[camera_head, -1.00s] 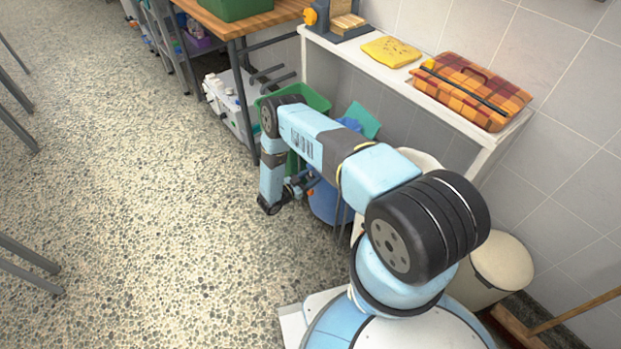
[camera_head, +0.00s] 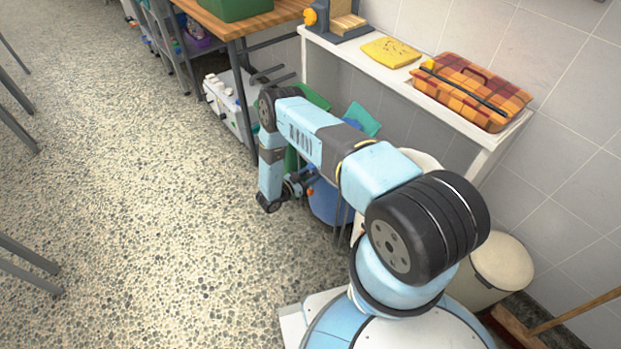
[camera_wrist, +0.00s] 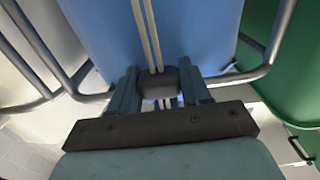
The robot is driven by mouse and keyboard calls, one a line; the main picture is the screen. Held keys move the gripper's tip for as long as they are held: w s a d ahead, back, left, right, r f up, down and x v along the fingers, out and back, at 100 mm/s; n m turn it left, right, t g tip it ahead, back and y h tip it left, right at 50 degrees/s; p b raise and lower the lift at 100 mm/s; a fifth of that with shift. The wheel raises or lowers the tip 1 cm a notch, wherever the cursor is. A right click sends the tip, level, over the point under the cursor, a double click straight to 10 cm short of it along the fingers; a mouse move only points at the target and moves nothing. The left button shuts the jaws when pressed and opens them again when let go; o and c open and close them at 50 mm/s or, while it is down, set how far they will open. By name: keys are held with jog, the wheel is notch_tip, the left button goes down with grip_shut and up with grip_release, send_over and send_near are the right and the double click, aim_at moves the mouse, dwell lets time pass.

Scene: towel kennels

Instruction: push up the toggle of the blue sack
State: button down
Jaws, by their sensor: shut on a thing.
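The blue sack (camera_wrist: 105,30) fills the upper middle of the wrist view, and part of it (camera_head: 328,205) shows under my arm in the head view. Two pale cords (camera_wrist: 147,35) run along its front through a dark grey toggle (camera_wrist: 158,84). My gripper (camera_wrist: 159,86) is shut on the toggle, one finger on each side. The cords show again on the near side of the toggle. In the head view my gripper (camera_head: 305,182) is small beside the sack, and my arm hides much of the area.
Grey metal tubes (camera_wrist: 268,60) flank the sack, with a green sack (camera_wrist: 285,75) at right and a pale one (camera_wrist: 25,75) at left in the wrist view. A white shelf (camera_head: 420,95) stands above the sacks. Open speckled floor (camera_head: 150,220) lies to the left.

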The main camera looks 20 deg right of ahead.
jog(key=shift+w+r, duration=0.1)
jog(key=shift+r, duration=1.05)
jog(key=c, duration=0.6)
grip_release()
jog(key=shift+a, duration=0.1)
jog(key=v, duration=1.3)
jog(key=shift+s+a, duration=0.25)
jog(key=shift+a, duration=0.05)
jog(key=shift+w+f, duration=0.1)
